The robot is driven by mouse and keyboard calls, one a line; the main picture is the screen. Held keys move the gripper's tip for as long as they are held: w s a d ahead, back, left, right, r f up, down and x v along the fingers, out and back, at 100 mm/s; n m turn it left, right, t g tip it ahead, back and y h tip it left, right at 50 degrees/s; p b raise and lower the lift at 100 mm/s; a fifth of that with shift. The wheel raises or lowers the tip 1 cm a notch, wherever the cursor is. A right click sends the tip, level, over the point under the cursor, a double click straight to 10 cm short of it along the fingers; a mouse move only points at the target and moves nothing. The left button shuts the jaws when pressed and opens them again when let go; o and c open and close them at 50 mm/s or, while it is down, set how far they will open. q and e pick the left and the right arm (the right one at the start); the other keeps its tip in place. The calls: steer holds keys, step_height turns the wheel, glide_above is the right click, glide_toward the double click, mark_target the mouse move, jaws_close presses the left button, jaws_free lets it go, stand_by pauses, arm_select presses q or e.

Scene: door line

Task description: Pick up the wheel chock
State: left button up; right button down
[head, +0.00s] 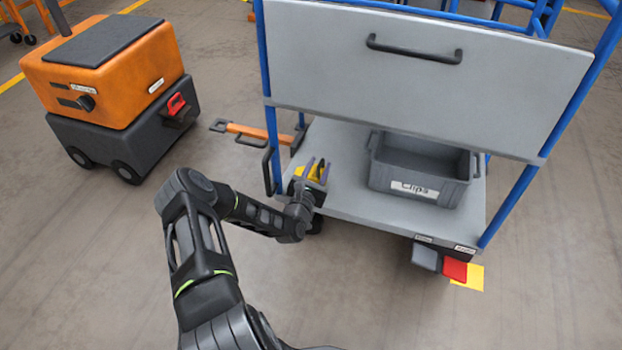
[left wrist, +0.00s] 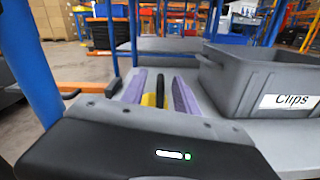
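The wheel chock (head: 316,171) is small and yellow and appears to rest on the grey lower shelf of the blue-framed cart, near its left edge. In the left wrist view the chock (left wrist: 154,98) shows yellow with a black part. My left gripper (head: 314,169) reaches over the shelf edge with its two fingers on either side of the chock. The fingers (left wrist: 158,92) look apart, with a narrow gap on the right side of the chock. The chock's lower part is hidden by my gripper. My right gripper is in neither view.
A grey bin (head: 418,172) labelled "Clips" stands on the shelf to the right of the chock. A blue cart post (head: 271,130) rises close to my left gripper. A grey panel (head: 430,75) hangs above the shelf. An orange and black mobile unit (head: 115,90) stands at left.

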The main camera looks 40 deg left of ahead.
mark_target(322, 159)
arm_select(q)
steer(key=b+x, duration=0.2)
steer(key=x, duration=0.2)
steer(key=shift+w, duration=0.2)
steer(key=shift+w+a, duration=0.15)
steer(key=shift+w, duration=0.15)
steer(key=shift+c, duration=0.6)
jaws_close()
steer(key=shift+r, duration=0.15)
stand_by(0.6)
